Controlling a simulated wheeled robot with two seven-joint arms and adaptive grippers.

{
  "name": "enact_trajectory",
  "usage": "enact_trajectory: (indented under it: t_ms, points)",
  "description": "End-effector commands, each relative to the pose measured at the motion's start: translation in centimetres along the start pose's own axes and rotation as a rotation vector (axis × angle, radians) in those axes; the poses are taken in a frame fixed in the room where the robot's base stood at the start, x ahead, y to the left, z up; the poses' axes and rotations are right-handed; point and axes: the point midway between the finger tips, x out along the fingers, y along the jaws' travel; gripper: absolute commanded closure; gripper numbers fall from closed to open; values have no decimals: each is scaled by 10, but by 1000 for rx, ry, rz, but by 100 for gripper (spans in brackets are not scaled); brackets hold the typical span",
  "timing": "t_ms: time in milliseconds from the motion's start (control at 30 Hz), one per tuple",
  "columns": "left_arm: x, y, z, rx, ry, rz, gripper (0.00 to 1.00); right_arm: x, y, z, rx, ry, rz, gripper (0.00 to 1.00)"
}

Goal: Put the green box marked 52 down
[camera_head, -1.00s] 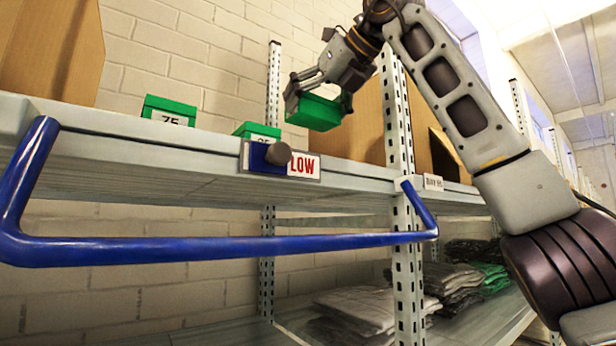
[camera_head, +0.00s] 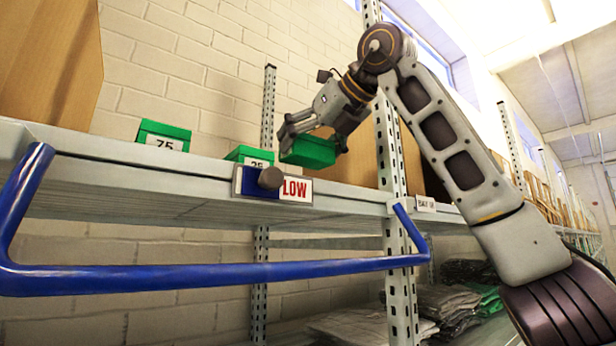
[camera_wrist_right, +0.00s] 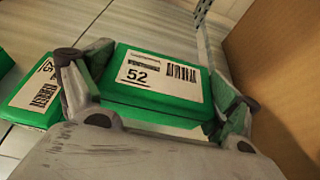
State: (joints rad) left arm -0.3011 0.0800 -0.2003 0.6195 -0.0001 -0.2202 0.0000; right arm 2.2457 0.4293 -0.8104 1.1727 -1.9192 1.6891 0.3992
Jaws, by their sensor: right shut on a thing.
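The green box marked 52 (camera_wrist_right: 150,100) is between the two fingers of my right gripper (camera_wrist_right: 155,100), with its white label facing the wrist camera. In the head view my right gripper (camera_head: 312,140) is shut on this green box (camera_head: 312,152), just above the upper shelf (camera_head: 340,192) and right of the other green boxes. The box's underside is hidden, so I cannot tell whether it touches the shelf. My left gripper is not in view.
A cardboard box (camera_wrist_right: 285,75) is close on the right.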

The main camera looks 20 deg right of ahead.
Motion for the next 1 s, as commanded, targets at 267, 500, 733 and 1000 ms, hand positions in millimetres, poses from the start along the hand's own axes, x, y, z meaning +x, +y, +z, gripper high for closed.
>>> enact_trajectory:
  t_ms: [267,500,733,1000]
  points:
    - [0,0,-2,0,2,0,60,8,-1,-19,1,0,0,35]
    - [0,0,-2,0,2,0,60,9,0,-23,2,-1,0,35]
    - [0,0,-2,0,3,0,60,9,0,-23,1,0,0,35]
    - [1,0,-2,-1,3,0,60,14,0,-35,0,1,0,35]
